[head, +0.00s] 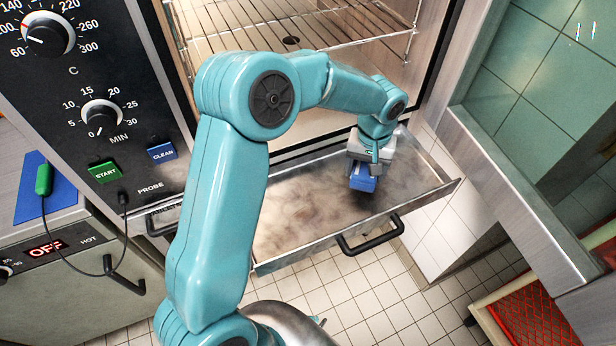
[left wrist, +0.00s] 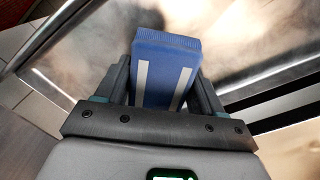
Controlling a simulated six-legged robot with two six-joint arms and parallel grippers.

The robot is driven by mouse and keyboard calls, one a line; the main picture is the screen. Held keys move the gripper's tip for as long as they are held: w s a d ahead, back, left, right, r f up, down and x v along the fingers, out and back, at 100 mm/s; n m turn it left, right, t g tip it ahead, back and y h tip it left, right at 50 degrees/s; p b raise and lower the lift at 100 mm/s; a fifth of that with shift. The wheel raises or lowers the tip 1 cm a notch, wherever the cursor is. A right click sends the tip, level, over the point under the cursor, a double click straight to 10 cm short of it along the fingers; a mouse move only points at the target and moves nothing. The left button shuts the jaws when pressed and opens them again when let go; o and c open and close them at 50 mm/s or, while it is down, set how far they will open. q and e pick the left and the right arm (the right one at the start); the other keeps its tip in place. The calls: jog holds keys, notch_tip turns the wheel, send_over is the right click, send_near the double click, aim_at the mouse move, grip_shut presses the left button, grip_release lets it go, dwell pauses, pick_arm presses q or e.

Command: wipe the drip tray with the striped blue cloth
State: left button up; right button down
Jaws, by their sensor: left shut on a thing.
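The drip tray (head: 290,215) is a shallow metal drawer pulled out below the oven, with brownish smears over its floor. Its floor also shows in the left wrist view (left wrist: 240,30). My left gripper (head: 364,172) is over the right part of the tray, shut on the blue cloth (head: 362,182). In the left wrist view the cloth (left wrist: 165,62) is a folded blue block with pale stripes, held between the two fingers. I cannot tell whether the cloth touches the tray floor. My right gripper is not in view.
The oven stands open with wire racks (head: 300,25) inside, above the tray. A black handle (head: 370,235) is on the tray's front. A steel counter edge (head: 520,170) is close on the right. A red crate (head: 535,315) sits low at the right.

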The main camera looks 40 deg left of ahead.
pick_arm(q)
notch_tip(320, 180, up, 2)
jog(key=shift+s+r+p, duration=0.1)
jog(key=shift+p, duration=0.4)
jog(key=shift+r+p, duration=0.3)
jog(key=shift+r, duration=0.15)
